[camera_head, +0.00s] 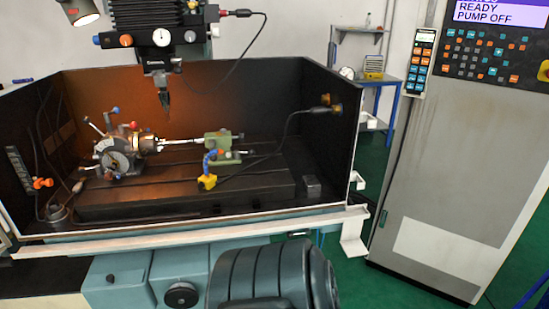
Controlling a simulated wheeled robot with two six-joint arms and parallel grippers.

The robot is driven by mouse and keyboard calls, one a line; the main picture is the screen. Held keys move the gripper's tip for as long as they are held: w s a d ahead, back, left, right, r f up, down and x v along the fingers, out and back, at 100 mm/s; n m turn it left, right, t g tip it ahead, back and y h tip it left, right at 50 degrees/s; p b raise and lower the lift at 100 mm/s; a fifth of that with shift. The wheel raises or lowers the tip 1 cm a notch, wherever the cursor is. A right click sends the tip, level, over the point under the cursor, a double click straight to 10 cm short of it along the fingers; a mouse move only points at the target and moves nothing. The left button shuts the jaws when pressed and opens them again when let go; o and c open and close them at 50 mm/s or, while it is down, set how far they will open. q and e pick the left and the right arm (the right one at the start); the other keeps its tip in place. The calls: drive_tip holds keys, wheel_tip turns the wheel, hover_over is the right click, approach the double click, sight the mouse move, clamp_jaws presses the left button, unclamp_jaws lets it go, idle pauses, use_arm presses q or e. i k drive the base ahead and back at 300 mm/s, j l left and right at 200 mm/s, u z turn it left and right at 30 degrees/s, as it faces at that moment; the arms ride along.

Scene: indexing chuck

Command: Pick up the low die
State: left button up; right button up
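I cannot pick out the low die with certainty at this size. A small dark grey block (312,187) stands at the right end inside the machine's tank, apart from the fixtures. The indexing chuck (118,158) sits at the left on the dark worktable, with a round dial face and several handles with blue and red ends. A light rod runs from it to a green tailstock (221,143). Neither of my grippers shows in this view.
The tank (95,100) has high dark walls at the back and sides and a low front rim. The machine head (160,50) hangs above, its thin tip over the table near the chuck. A grey control cabinet (470,170) stands at the right. Bare worktable (245,193) shows in front.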

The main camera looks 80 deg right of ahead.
sight(311, 183)
drive_tip(key=k+z, duration=0.1)
drive_tip(key=z, duration=2.9)
drive_tip(key=i+l, duration=0.1)
drive_tip(key=l, duration=0.15)
drive_tip(key=i+l+u, duration=0.1)
drive_tip(key=i+l, duration=0.05)
drive_tip(key=l, duration=0.05)
